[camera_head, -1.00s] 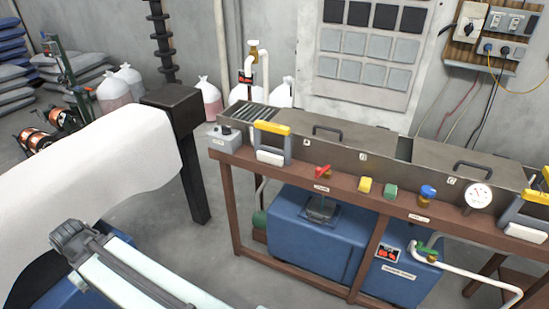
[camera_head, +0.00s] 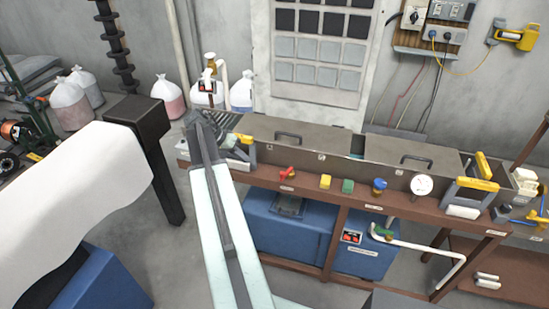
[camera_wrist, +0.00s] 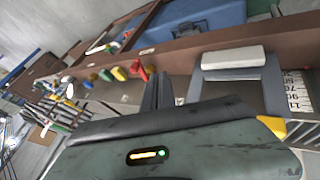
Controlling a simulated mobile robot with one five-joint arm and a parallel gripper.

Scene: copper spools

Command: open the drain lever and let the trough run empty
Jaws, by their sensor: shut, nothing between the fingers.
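The trough (camera_head: 339,164) is a long grey metal tank with lids on a brown bench, so its liquid is hidden. A small red lever (camera_head: 287,172) stands on the bench's front ledge. A green-handled valve (camera_head: 383,232) sits lower, on a white pipe. I cannot tell from the labels which one is the drain lever. My gripper (camera_head: 200,122) is in front of the trough's left end, left of the red lever. In the wrist view my gripper (camera_wrist: 158,82) is shut and empty, with coloured knobs beyond its fingers.
A yellow-handled grey frame (camera_head: 467,187) stands at the bench's right end; another shows near my gripper in the wrist view (camera_wrist: 235,72). A round gauge (camera_head: 421,185) and blue knob (camera_head: 379,186) stand on the ledge. Blue tanks (camera_head: 290,240) fill the space below.

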